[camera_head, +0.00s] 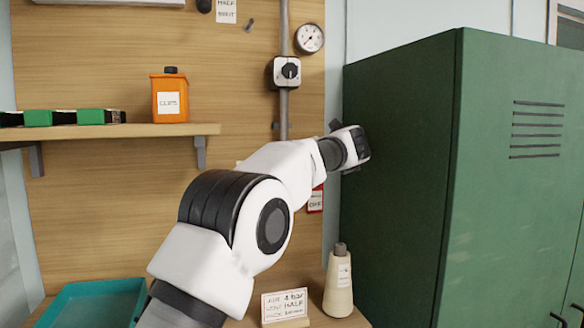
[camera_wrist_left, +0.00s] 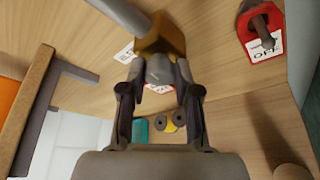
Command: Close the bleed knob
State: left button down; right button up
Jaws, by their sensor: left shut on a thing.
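In the left wrist view a grey pipe (camera_wrist_left: 122,14) runs into a brass-coloured fitting (camera_wrist_left: 160,38) with a small grey knob (camera_wrist_left: 159,70) on it, which I take as the bleed knob. My left gripper (camera_wrist_left: 159,82) is shut on the knob, one finger on each side. In the head view my left wrist covers this spot, so knob and fingertips are hidden there. The upper grey pipe (camera_head: 284,118) shows on the wooden wall, with a round gauge (camera_head: 309,38) and a black rotary switch (camera_head: 287,72). My right gripper is not in view.
A green cabinet (camera_head: 400,180) stands close to the right of my wrist. A shelf (camera_head: 150,131) with an orange bottle (camera_head: 169,98) is at left. Below are a teal tray (camera_head: 95,305), a sign (camera_head: 284,306) and a thread cone (camera_head: 338,285).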

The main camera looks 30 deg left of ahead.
pick_arm(q)
jog(key=shift+r+n+t+h+b, duration=0.3)
jog(key=shift+n+t+h, duration=0.1)
jog(key=shift+n, duration=0.4)
jog(key=shift+f, duration=0.1)
jog(key=c, duration=0.8)
grip_release()
jog(key=shift+f, duration=0.1)
jog(key=v, duration=1.2)
jog(key=shift+a, duration=0.15)
